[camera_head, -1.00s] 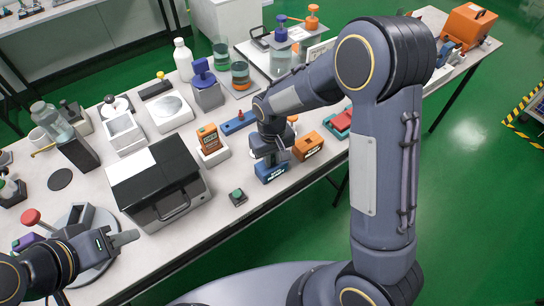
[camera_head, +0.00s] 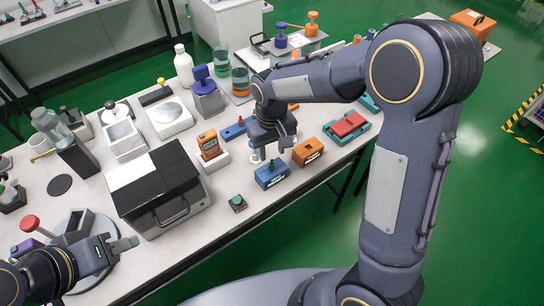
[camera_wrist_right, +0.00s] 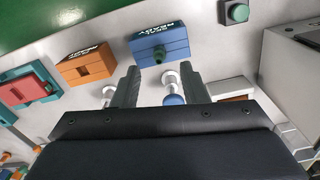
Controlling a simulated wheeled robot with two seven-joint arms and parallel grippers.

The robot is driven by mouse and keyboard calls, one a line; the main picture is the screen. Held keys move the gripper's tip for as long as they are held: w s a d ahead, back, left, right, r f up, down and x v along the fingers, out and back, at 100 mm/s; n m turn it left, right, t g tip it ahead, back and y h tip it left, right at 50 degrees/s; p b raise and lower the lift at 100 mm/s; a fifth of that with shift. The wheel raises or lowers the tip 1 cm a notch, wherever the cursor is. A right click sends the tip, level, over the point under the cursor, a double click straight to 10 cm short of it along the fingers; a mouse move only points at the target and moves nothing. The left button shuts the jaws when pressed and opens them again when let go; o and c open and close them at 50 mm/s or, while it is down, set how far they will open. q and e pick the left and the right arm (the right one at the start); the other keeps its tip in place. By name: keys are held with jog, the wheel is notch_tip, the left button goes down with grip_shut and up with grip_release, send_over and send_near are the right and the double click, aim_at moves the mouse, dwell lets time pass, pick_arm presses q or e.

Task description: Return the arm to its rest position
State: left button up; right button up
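My right arm reaches across the right of the head view, with its gripper (camera_head: 272,150) above the table behind the blue box (camera_head: 271,175) and the orange box (camera_head: 308,152). In the right wrist view the two fingers (camera_wrist_right: 158,75) are spread, with nothing held between them. The blue box (camera_wrist_right: 159,46) and orange box (camera_wrist_right: 87,64) lie beyond the fingertips. A small blue-and-white piece (camera_wrist_right: 172,88) shows between the fingers, on the table below. My left gripper (camera_head: 128,243) is at the lower left, near the round grey plate; its finger gap is not clear.
An orange handheld tester (camera_head: 209,144) stands in a white holder left of my right gripper. A black-and-white machine (camera_head: 160,190), a green button (camera_head: 237,202) and a red-and-teal block (camera_head: 348,125) are on the table (camera_head: 225,226). Green floor is free in front.

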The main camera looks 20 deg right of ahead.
jog(key=shift+r, duration=0.4)
jog(key=shift+d+r, duration=0.1)
